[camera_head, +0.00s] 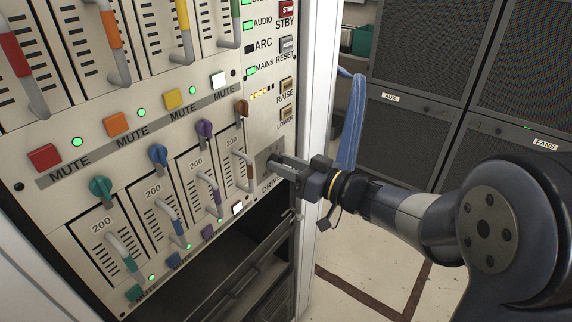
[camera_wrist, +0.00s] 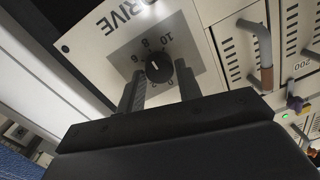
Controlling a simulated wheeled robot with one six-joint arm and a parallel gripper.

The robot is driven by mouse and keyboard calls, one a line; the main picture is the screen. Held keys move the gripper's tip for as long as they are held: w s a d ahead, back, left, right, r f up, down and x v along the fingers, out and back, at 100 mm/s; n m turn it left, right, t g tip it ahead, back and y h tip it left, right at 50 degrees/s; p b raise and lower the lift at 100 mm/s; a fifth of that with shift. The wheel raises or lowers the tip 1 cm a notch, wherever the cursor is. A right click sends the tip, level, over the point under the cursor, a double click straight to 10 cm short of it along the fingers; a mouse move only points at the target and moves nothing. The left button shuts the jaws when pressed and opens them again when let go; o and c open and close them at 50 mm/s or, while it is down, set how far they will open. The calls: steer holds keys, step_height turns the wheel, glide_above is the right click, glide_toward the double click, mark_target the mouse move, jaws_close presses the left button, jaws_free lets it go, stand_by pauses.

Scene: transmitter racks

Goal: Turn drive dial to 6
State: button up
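The drive dial (camera_wrist: 159,69) is a round black knob with a small white mark, on a grey square plate lettered DRIVE. My gripper (camera_wrist: 158,80) is open, with one finger on each side of the knob in the wrist view. I cannot tell whether the fingertips touch it. In the head view my gripper (camera_head: 273,165) reaches the lower right of the panel and hides the dial.
RAISE and LOWER buttons (camera_head: 286,115) sit above. An open rack bay (camera_head: 230,270) is below. Dark cabinets (camera_head: 420,60) stand behind.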

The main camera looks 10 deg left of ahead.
steer(key=c, duration=0.5)
steer(key=shift+n, duration=0.4)
steer(key=shift+s+n+b, duration=0.15)
steer(key=shift+n+b, duration=1.85)
steer(key=shift+n, duration=1.9)
steer(key=o, duration=0.9)
steer(key=shift+o, duration=0.2)
